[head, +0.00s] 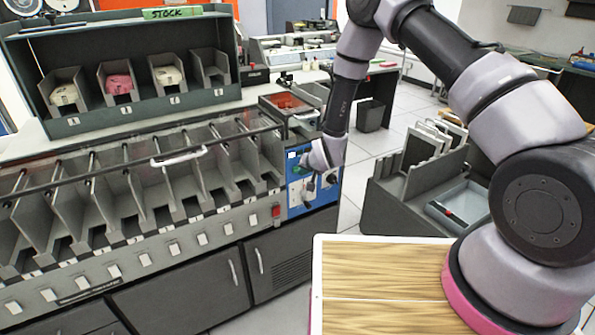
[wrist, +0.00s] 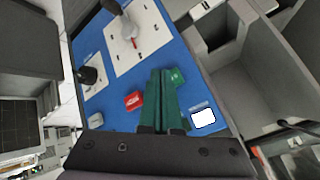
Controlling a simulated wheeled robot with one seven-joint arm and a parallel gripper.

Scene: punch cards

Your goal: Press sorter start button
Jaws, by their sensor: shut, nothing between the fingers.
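The sorter (head: 150,215) is a long grey machine with a row of slots. At its right end is a blue control panel (head: 294,208), which fills the middle of the wrist view (wrist: 110,105). There it carries a green button (wrist: 178,76), a red button (wrist: 134,101) and a white square (wrist: 203,118). My gripper (head: 308,196) is in front of the panel, shut and empty. In the wrist view its dark green fingers (wrist: 161,75) end right beside the green button, between it and the red one. I cannot tell whether they touch the panel.
A white plate with a dark-handled knob (wrist: 131,42) and a black knob (wrist: 88,75) stand on the panel near the fingers. A clear cover with a handle (head: 178,158) spans the slots. A wood-topped surface (head: 375,275) lies in front, and a grey card rack (head: 405,185) stands at right.

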